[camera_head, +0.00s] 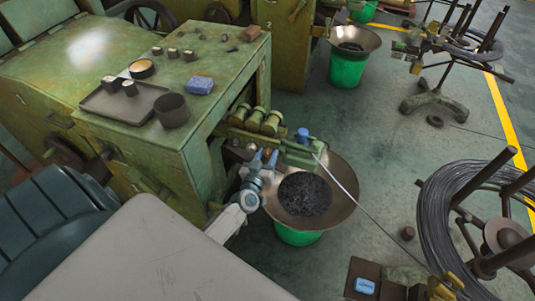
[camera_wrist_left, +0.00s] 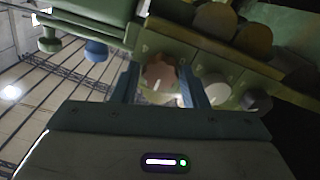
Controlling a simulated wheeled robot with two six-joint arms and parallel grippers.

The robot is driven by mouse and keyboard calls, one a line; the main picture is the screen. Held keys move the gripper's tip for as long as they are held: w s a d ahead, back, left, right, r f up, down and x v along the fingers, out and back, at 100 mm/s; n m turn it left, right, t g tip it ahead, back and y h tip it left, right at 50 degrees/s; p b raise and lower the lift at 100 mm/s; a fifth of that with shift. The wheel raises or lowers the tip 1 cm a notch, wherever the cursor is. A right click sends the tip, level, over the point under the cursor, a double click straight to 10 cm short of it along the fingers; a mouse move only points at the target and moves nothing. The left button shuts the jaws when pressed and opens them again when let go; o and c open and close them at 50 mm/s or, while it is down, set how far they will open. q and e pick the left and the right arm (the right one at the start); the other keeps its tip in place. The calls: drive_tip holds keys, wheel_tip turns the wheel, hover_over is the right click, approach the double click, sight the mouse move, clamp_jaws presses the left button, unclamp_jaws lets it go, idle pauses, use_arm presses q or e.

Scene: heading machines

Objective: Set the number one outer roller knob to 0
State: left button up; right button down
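My left gripper (camera_head: 265,158) reaches in front of the green roller housing (camera_head: 300,153) on the machine's side. In the left wrist view its two blue-grey fingers (camera_wrist_left: 161,84) stand apart on either side of a brownish round knob (camera_wrist_left: 159,76) with a pale pointer mark below it. A small gap shows between the left finger and the knob; contact on the right is unclear. A pale knob (camera_wrist_left: 212,88) and a dark knob (camera_wrist_left: 256,101) sit to its right. No number is readable on the knobs. My right gripper is not in view.
Round rollers (camera_head: 271,123) and a blue knob (camera_head: 303,135) sit on the housing. A wire (camera_head: 350,192) runs from it to a coil stand (camera_head: 455,205). A wide pan (camera_head: 335,213) of dark pieces on a green bucket stands just below and right of my gripper.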

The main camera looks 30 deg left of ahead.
use_arm(q)
drive_tip(key=shift+w+a, duration=0.1)
drive_tip(key=shift+w, duration=0.3)
drive_tip(key=c, duration=0.7)
